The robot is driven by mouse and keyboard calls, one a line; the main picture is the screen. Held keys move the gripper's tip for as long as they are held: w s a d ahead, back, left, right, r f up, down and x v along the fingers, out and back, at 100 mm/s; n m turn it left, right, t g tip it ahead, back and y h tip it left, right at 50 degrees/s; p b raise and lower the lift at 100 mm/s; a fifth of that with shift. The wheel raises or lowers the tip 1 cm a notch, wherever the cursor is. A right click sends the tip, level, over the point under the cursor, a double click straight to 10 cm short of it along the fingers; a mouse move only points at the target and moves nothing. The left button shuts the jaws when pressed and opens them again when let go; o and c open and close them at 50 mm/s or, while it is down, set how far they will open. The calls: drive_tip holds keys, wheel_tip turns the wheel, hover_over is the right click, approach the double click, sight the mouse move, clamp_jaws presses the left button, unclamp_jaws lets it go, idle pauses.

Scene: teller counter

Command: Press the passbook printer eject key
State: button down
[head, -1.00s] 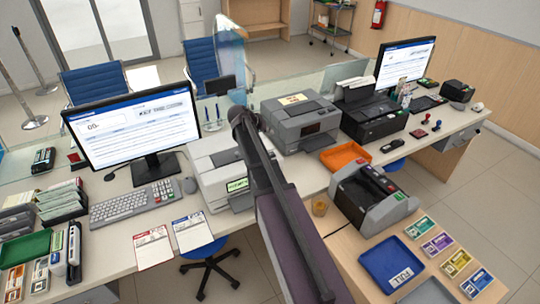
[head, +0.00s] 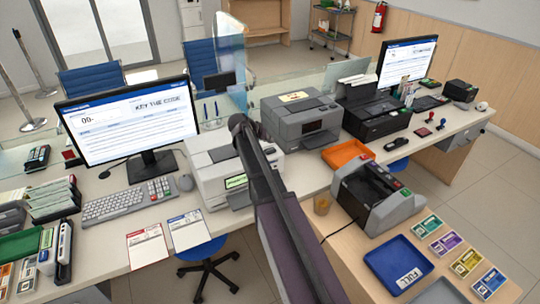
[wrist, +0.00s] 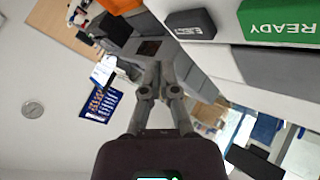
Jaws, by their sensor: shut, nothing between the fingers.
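The pale passbook printer (head: 212,178) stands on the counter near the middle of the head view, with a small lit green display on its front. In the wrist view its green display (wrist: 282,22) reads READY, upside down. The dark grey eject key (wrist: 192,23) sits left of that display, with an upside-down label. My gripper (wrist: 163,68) is shut and empty, its fingertips showing below and left of the key in the picture. I see no contact with the key. In the head view my arm crosses in front of the printer's right side, and I cannot make out the fingertips.
A monitor (head: 128,125) and keyboard (head: 128,202) stand left of the printer. A grey printer (head: 300,120) stands behind it to the right. An orange tray (head: 347,154), a note counter (head: 380,200) and a blue tray (head: 397,262) lie to the right.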

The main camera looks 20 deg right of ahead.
sight(273, 148)
drive_tip(key=shift+f+b, duration=0.65)
drive_tip(key=shift+f, duration=0.3)
drive_tip(key=shift+f, duration=0.1)
idle(0.9)
drive_tip(key=shift+f+b, duration=0.3)
drive_tip(key=shift+b, duration=0.15)
drive_tip(key=shift+f+b, duration=0.45)
idle(0.9)
drive_tip(key=shift+r, duration=0.15)
drive_tip(key=shift+r+p, duration=0.75)
drive_tip(key=shift+p, duration=0.2)
drive_tip(key=shift+r+p, duration=2.5)
